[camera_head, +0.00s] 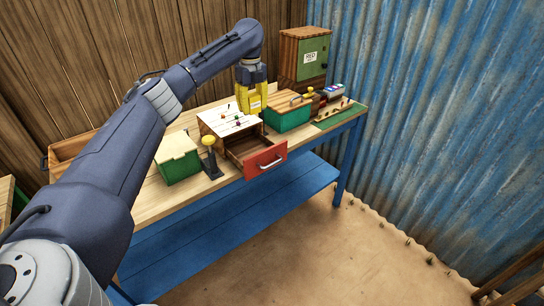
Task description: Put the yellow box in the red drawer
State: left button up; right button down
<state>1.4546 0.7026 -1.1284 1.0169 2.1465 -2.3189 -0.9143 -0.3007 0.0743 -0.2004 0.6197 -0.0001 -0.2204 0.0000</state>
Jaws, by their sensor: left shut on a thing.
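My left gripper (252,86) points down from the raised arm and is shut on the yellow box (256,104). The box is upright, held at the back right of the small white-topped cabinet (222,119); I cannot tell how far it is above the table. The red drawer (265,163) is pulled out of that cabinet toward the front, with a pale handle on its face. The part of its inside that shows looks empty. The gripper and box are behind the drawer in the picture, not over its opening. My right gripper is not in view.
A green box with a wooden lid (288,115) stands right of the drawer. A green box with a cream lid (177,158) and a yellow-knobbed black stand (210,158) are to its left. Small pegs stand on the cabinet top. A taller wooden cabinet (290,53) stands behind.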

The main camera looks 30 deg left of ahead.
aim_at(254, 151)
pick_arm(q)
jog(key=shift+f, duration=0.35)
notch_tip(254, 151, down, 19)
jog(key=shift+a+f, duration=0.1)
jog(key=shift+f, duration=0.05)
dwell(0.4)
jog(key=shift+f, duration=0.15)
jog(key=o, duration=1.1)
jog(key=shift+o, duration=0.2)
notch_tip(254, 151, up, 12)
